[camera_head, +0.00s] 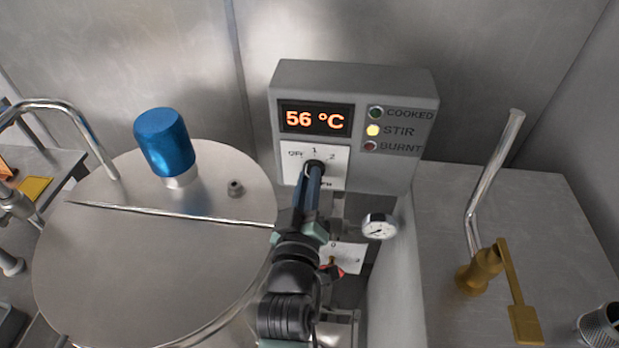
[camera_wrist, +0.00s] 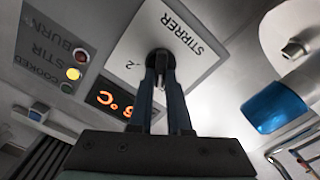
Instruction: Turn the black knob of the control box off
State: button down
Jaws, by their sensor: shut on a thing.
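The grey control box (camera_head: 355,80) is on the back wall, with an orange display (camera_head: 314,120) reading 56 °C. The STIR light (camera_head: 373,130) glows yellow. The black knob (camera_head: 315,166) sits on a white dial plate (camera_head: 297,165) under the display, with marks 1 and 2 showing. My gripper (camera_head: 311,184) reaches up to the knob from below. In the wrist view my gripper (camera_wrist: 166,75) has both fingers closed around the knob (camera_wrist: 161,60), beside the STIRRER label (camera_wrist: 182,33). The fingers hide part of the dial, so I cannot tell the knob's exact pointing.
A large round metal lid (camera_head: 140,255) with a blue cylinder (camera_head: 165,142) on top is at the left. A pressure gauge (camera_head: 379,227) and a second white dial plate (camera_head: 350,258) are below the box. A metal counter with a brass fitting (camera_head: 484,270) is at the right.

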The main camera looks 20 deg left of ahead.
jog(key=shift+f+n, duration=0.1)
jog(key=shift+n, duration=1)
jog(key=c, duration=0.9)
grip_release()
jog(key=shift+s, duration=0.1)
jog(key=shift+o, duration=0.2)
jog(key=b+v, duration=0.3)
jog(key=v, duration=1)
jog(key=shift+b, duration=0.3)
